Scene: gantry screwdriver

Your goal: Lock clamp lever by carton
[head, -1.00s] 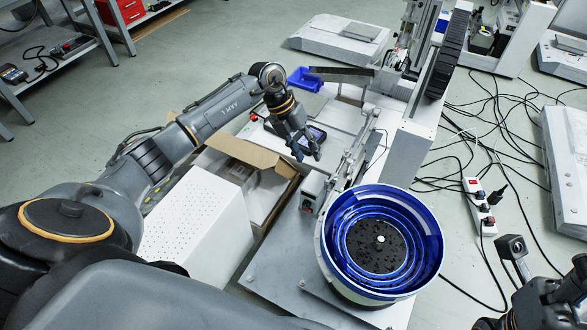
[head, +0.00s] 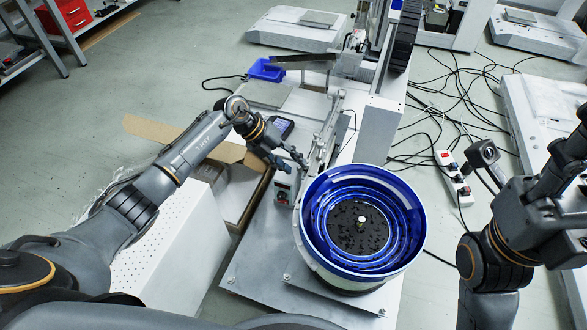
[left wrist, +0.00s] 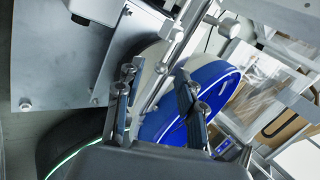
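The open brown carton (head: 228,150) stands left of the feeder base; brown card also shows at the right of the left wrist view (left wrist: 283,122). A silver clamp-like linkage of thin bars (head: 327,130) rises beside the rail, right of the carton. I cannot tell which bar is the lever. My left gripper (head: 287,163) is over the small control box, just left of these bars. In the left wrist view its two fingers (left wrist: 158,88) are spread, with a silver rod (left wrist: 172,62) showing between them; contact is unclear. My right gripper is at the right edge, its fingers unclear.
A blue-walled bowl feeder (head: 317,250) stands close to my left gripper. A control box with a red switch (head: 284,190) is below it. A white perforated cabinet (head: 165,250) is under my left arm. Cables and a power strip (head: 453,178) lie on the floor.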

